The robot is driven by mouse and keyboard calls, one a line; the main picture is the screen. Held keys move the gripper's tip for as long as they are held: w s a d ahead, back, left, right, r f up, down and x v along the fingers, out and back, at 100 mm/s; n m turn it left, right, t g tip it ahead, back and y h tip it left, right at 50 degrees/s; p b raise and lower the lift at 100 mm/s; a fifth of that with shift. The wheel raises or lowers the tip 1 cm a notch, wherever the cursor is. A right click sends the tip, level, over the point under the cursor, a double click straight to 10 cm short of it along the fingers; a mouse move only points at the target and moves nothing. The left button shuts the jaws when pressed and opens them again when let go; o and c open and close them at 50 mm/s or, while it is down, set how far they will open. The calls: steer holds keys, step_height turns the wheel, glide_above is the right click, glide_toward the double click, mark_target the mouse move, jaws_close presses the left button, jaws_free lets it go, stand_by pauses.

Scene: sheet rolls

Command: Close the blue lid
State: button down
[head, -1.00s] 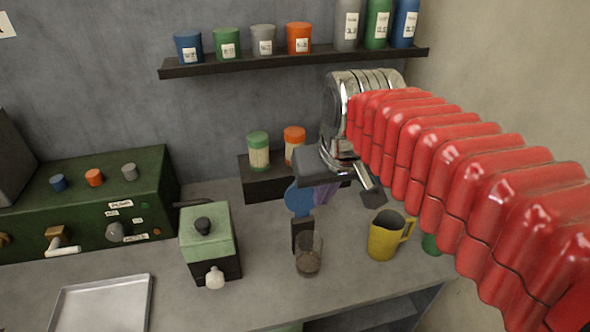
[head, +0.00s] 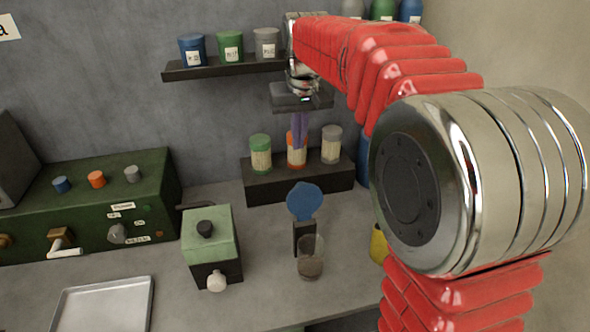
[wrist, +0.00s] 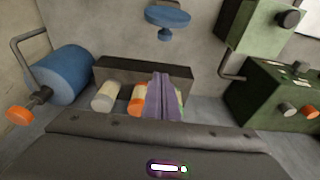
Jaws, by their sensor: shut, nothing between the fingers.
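The blue lid (head: 304,200) is a round disc standing raised, its face toward the head camera, above a narrow black stand (head: 303,236) on the counter. A clear glass (head: 310,258) with dark contents stands in front of the stand. In the wrist view the blue lid (wrist: 168,17) shows at the top as a disc with a short stem. My gripper (head: 299,147) has purple fingers, shut and empty, pointing down. It is above the lid in the head view, overlapping the orange-lidded jar (head: 296,157). The fingers (wrist: 160,80) are apart from the lid in the wrist view.
A black block (head: 300,185) holds several jars behind the lid. A green-topped box (head: 208,240) stands left, beside a green panel (head: 90,205) with knobs. A shelf (head: 225,67) with pots is above. A yellow jug (head: 378,246) is partly hidden by my arm.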

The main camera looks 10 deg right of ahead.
mark_target(303, 200)
steer(key=shift+w+f, duration=0.1)
stand_by(0.3)
step_height(303, 200, down, 9)
steer(key=s, duration=0.2)
stand_by(0.9)
steer(key=shift+d, duration=0.1)
stand_by(0.3)
steer(key=shift+s, duration=0.1)
